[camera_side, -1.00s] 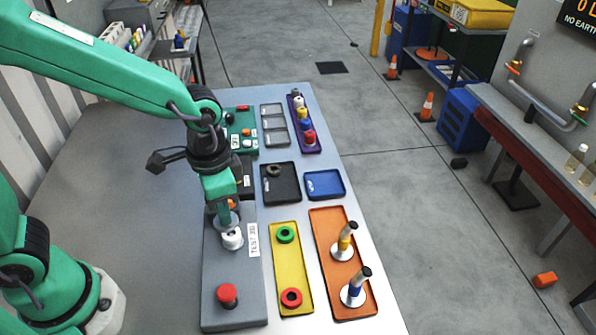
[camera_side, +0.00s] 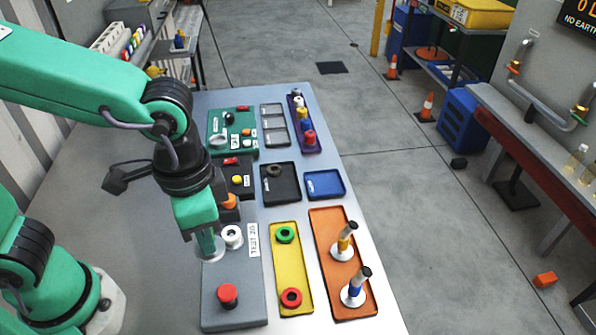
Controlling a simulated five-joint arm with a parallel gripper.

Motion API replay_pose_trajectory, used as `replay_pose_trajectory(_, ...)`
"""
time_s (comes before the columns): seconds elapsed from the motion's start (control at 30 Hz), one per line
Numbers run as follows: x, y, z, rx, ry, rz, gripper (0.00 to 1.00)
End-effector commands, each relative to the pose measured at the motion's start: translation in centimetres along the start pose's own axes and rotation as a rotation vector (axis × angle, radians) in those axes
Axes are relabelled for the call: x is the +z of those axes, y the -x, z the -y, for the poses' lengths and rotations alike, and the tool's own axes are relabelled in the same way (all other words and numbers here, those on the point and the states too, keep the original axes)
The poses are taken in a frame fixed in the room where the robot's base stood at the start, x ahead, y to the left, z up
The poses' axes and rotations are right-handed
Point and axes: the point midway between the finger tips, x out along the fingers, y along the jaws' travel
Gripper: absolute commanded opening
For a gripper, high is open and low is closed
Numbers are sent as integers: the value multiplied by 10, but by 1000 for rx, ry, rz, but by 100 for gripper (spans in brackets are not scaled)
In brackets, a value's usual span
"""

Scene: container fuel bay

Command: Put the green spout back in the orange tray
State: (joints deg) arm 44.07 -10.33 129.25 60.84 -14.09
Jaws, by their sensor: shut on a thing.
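My gripper (camera_side: 208,246) points down at the left edge of the grey test jig, just left of its white ring port (camera_side: 232,237). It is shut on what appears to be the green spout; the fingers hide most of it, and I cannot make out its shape. The orange tray (camera_side: 328,228) lies at the right edge of the table. A yellow-banded spout (camera_side: 344,243) and a blue-banded spout (camera_side: 355,288) stand upright in it on white flanges. The far end of the tray is bare.
A yellow tray (camera_side: 291,264) with a green ring (camera_side: 285,235) and a red ring (camera_side: 291,297) lies between the jig (camera_side: 245,307) and the orange tray. A red button (camera_side: 228,293) rises from the jig. Black and blue trays (camera_side: 325,184) lie beyond.

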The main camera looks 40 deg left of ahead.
Motion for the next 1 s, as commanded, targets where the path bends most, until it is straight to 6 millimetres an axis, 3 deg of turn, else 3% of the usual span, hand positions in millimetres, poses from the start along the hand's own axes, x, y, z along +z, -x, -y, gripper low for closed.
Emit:
replay_pose_trajectory(0.67, -4, 1, 0, 0, 0, -1, 0)
replay_pose_trajectory(0.87, -22, 2, 1, 0, 2, 0, 0)
replay_pose_trajectory(1.0, -44, 3, 3, 0, 1, 0, 0)
